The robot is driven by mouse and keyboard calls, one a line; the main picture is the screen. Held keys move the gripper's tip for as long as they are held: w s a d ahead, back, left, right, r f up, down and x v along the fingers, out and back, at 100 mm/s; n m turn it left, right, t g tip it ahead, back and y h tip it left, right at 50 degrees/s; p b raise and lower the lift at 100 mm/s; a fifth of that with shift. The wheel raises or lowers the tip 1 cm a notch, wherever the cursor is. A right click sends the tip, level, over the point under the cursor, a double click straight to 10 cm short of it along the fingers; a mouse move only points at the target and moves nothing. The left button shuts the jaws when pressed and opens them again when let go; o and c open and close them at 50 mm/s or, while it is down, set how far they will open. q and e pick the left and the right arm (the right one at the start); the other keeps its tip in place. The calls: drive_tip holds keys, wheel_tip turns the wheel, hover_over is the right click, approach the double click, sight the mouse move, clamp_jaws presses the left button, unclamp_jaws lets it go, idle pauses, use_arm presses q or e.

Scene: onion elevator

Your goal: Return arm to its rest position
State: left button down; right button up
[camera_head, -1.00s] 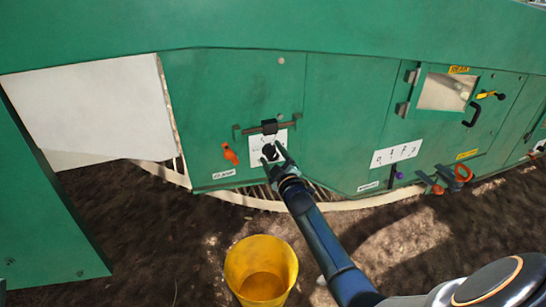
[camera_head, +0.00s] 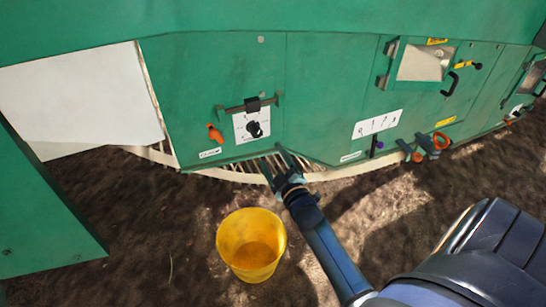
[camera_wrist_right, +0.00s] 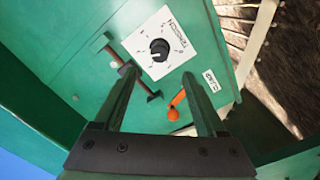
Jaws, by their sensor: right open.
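My right arm reaches in from the lower right in the head view. Its gripper (camera_head: 276,170) is open and empty, just below the lower edge of the green machine panel (camera_head: 330,90). A black rotary knob (camera_head: 254,129) on a white label plate sits up and left of the gripper, apart from it. In the right wrist view the two fingers (camera_wrist_right: 158,100) are spread with nothing between them. The knob (camera_wrist_right: 159,50) shows beyond the fingertips there, and an orange handle (camera_wrist_right: 174,108) shows between the fingers. My left gripper is not in view.
A yellow bucket (camera_head: 251,245) stands on the soil left of my right forearm. An orange handle (camera_head: 215,133) and a black latch bar (camera_head: 252,104) stick out from the panel. More levers (camera_head: 425,146) are at the right. Open soil lies below the machine.

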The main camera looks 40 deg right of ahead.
idle(0.5)
